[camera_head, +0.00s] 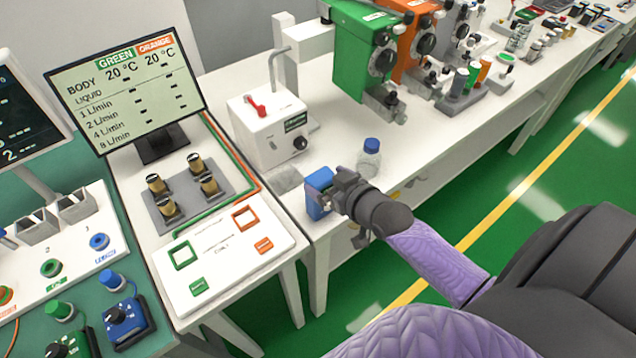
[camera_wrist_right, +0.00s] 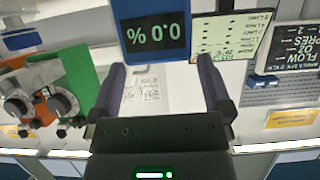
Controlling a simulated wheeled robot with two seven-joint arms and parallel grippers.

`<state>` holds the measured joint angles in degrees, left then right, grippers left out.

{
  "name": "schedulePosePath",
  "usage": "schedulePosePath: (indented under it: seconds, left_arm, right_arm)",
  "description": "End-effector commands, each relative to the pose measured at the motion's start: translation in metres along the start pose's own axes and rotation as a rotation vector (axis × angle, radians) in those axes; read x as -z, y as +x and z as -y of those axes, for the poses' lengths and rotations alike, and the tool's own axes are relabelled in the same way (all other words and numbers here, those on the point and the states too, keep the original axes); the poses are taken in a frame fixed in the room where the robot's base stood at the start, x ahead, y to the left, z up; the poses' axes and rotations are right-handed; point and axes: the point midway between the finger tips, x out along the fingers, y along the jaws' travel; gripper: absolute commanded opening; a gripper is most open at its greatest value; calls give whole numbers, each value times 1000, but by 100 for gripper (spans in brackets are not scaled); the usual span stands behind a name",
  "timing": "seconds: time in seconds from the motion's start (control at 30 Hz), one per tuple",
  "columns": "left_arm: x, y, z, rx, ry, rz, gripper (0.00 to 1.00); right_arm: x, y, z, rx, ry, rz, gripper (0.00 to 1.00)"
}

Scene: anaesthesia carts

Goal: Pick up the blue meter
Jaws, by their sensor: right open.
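The blue meter (camera_head: 318,191) stands near the front edge of the white table, partly hidden behind my right gripper (camera_head: 343,190) in the head view. In the right wrist view the blue meter (camera_wrist_right: 122,22) shows its dark display, reading 0.0 % upside down. My right gripper (camera_wrist_right: 161,68) is open, its two fingers spread on either side of the view, with the meter at or just beyond the fingertips. I cannot tell whether the fingers touch it. My left gripper is not in view.
A clear bottle with a blue cap (camera_head: 369,158) stands close behind the right gripper. A white box with a red lever (camera_head: 268,128) stands behind the meter. Green (camera_head: 362,70) and orange (camera_head: 412,48) devices stand further back. A white panel (camera_head: 222,262) lies to the left.

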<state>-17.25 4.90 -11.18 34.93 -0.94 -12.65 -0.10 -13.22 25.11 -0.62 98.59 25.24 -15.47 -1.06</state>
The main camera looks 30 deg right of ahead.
Motion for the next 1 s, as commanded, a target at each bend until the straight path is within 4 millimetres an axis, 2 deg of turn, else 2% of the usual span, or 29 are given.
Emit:
schedulePosePath:
  seconds: [0.1, 0.2, 0.3, 0.47, 0.57, 0.93, 0.97, 1.0]
  left_arm:
    - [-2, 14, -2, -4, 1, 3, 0]
    - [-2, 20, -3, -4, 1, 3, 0]
    - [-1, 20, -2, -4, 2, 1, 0]
    - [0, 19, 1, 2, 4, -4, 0]
    - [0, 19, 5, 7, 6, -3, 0]
    - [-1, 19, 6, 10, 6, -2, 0]
    - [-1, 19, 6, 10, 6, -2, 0]
    - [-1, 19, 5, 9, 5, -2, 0]
  right_arm:
    - [-5, 27, -2, 0, 1, -1, 100]
    - [-5, 44, -2, 0, 2, 0, 100]
    - [-4, 50, -1, 0, 1, 2, 100]
    - [-2, 50, -1, 0, 0, 2, 100]
    - [-2, 50, -1, 0, 0, 2, 83]
    - [-3, 49, -2, 0, 0, 2, 5]
    - [-3, 49, -2, 0, 0, 2, 0]
    - [-3, 49, -2, 0, 0, 2, 0]
